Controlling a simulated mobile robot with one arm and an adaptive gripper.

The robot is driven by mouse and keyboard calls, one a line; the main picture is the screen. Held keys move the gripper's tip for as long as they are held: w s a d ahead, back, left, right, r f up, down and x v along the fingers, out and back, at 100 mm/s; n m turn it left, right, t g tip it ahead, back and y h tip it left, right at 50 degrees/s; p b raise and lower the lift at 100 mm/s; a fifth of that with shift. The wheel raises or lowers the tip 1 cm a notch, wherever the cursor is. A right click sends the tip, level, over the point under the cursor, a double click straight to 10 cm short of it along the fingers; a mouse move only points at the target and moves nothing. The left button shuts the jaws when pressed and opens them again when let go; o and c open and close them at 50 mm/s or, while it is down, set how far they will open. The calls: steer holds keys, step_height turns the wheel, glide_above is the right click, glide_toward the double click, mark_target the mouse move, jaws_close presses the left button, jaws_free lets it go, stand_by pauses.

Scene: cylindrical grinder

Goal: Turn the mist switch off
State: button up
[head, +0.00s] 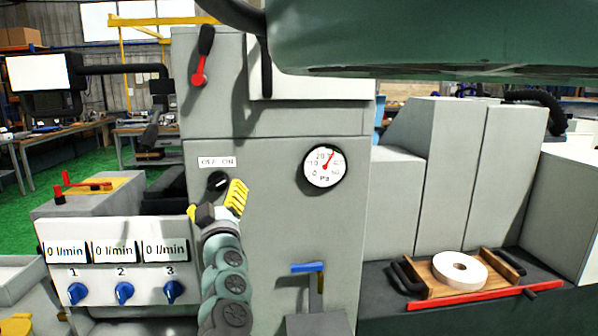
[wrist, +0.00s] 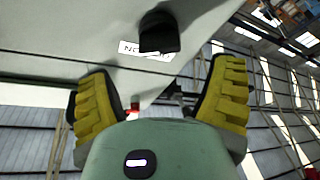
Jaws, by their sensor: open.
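The mist switch (head: 217,181) is a round black knob on the grey machine front, under a white OFF/ON label (head: 217,162). Its exact setting is too small to read with certainty. In the wrist view the black knob (wrist: 158,32) is at the top centre, partly covering the label (wrist: 130,47). My gripper (head: 216,200) is just below and in front of the knob in the head view. Its yellow padded fingers are spread wide with nothing between them. In the wrist view my gripper (wrist: 164,78) is open, its fingers apart from the knob.
A pressure gauge (head: 324,166) is to the right of the switch. A red-tipped black lever (head: 202,58) is above it. A flow panel with blue knobs (head: 123,292) is at lower left. A blue-handled valve (head: 308,268) is below the gauge. A grinding wheel (head: 460,268) lies at right.

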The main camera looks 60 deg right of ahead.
mark_target(215, 184)
steer(key=shift+p+x, duration=0.5)
steer(key=shift+x, duration=2.35)
steer(key=shift+s, duration=0.1)
steer(key=c, duration=1.2)
